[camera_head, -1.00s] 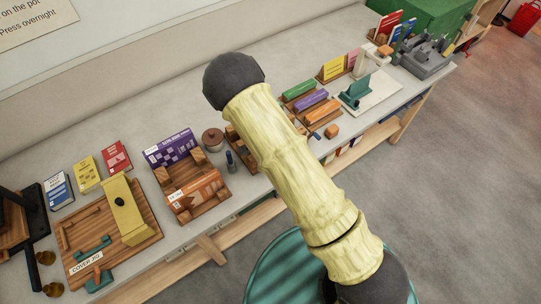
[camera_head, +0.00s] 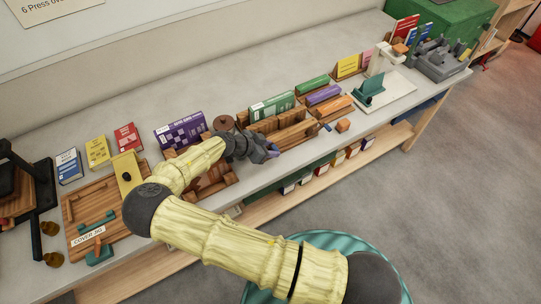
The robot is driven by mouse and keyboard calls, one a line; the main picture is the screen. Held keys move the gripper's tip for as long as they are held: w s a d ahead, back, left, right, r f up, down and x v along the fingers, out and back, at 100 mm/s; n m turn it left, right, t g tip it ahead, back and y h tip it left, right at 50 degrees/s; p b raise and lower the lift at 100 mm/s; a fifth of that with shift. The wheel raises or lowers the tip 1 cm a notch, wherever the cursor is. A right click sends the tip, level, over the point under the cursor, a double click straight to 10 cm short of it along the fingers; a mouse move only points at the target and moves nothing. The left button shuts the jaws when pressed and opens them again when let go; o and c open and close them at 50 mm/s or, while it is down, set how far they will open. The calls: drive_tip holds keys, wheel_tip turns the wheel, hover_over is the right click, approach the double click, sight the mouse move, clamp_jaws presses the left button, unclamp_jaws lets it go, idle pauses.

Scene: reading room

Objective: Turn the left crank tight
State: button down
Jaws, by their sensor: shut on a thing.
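A wooden press (camera_head: 290,130) stands at the front edge of the long grey worktop, with a green and white book (camera_head: 271,106) at its back. My gripper (camera_head: 267,149), dark grey, is at the press's front left corner. It is shut on the left crank, of which only a small bluish bit (camera_head: 274,154) shows at the jaws. The rest of that crank is hidden by the gripper and wrist, so its angle cannot be told. The right crank, with a blue handle (camera_head: 327,127), sticks out at the press's right end and is free.
A purple book (camera_head: 180,130) stands left of my wrist, with a brown round pot (camera_head: 224,123) beside it. A wooden cover jig (camera_head: 80,216) lies at the left. An orange block (camera_head: 343,125) and a white board (camera_head: 387,97) are at the right.

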drive_tip(key=h+b, duration=0.1)
drive_tip(key=b, duration=0.1)
drive_tip(key=s+f+h+b, duration=0.1)
drive_tip(key=b, duration=0.1)
drive_tip(key=shift+s+a+f+t, duration=0.2)
drive_tip(key=shift+a+f+t, duration=0.1)
drive_tip(key=shift+a, duration=0.1)
drive_tip(key=shift+b, duration=0.3)
drive_tip(key=shift+r, duration=0.1)
drive_tip(key=c, duration=1)
unclamp_jaws()
drive_tip(key=shift+c, duration=0.2)
drive_tip(key=shift+r, duration=0.1)
drive_tip(key=shift+a+r, duration=0.1)
drive_tip(key=shift+a, duration=0.05)
drive_tip(key=shift+a, duration=0.1)
